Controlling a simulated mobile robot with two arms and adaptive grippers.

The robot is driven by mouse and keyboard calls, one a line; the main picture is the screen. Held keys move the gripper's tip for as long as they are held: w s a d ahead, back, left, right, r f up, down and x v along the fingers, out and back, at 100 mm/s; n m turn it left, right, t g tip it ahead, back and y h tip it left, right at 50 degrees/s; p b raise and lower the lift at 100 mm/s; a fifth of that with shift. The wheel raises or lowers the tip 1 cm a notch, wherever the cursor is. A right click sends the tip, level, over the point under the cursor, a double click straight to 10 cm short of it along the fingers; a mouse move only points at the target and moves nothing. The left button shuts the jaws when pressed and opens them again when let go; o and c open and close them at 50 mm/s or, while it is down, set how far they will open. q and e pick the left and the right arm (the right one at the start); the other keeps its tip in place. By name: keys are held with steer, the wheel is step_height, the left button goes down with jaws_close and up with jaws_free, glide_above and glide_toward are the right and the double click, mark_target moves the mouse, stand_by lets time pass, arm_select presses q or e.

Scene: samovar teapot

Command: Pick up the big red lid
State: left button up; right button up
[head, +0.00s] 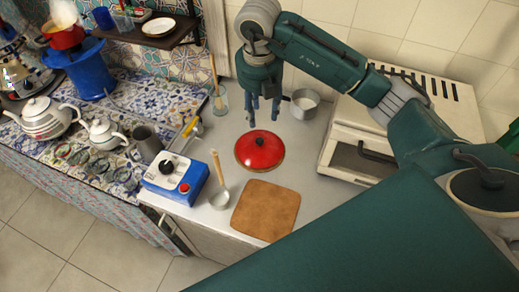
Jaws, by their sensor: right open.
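The big red lid (254,153) lies on the light grey counter, with a dark knob on top. My right gripper (264,122) hangs above and just behind the lid, with its fingers pointing down. Its fingers are apart and nothing is between them. The gripper does not appear to touch the lid. My left gripper is not in the picture.
A brown board (266,211) lies in front of the lid. A ladle (219,198) and a blue and white appliance (175,179) stand to the left. A small pot (305,102) and a white oven (352,160) stand to the right. A glass (219,102) stands behind left.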

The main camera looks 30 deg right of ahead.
step_height(320, 180, down, 3)
steer(key=b, duration=0.2)
steer(key=p, duration=0.1)
glide_above(260, 140)
steer(key=s, duration=0.1)
steer(key=f, duration=0.4)
steer(key=shift+s+a+f, duration=0.15)
steer(key=shift+a+f, duration=0.05)
steer(key=shift+f+p, duration=0.35)
steer(key=shift+f, duration=0.3)
steer(key=shift+w+f+p, duration=0.25)
steer(key=shift+f+p, duration=0.05)
steer(key=shift+f, duration=0.05)
steer(key=f, duration=0.1)
steer(key=f+p, duration=0.1)
steer(key=f, duration=0.1)
steer(key=shift+w+f+p, duration=0.3)
steer(key=shift+p, duration=0.1)
steer(key=shift+d+f, duration=0.1)
steer(key=shift+f, duration=0.3)
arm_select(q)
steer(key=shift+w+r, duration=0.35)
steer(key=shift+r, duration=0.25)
arm_select(e)
jaws_close()
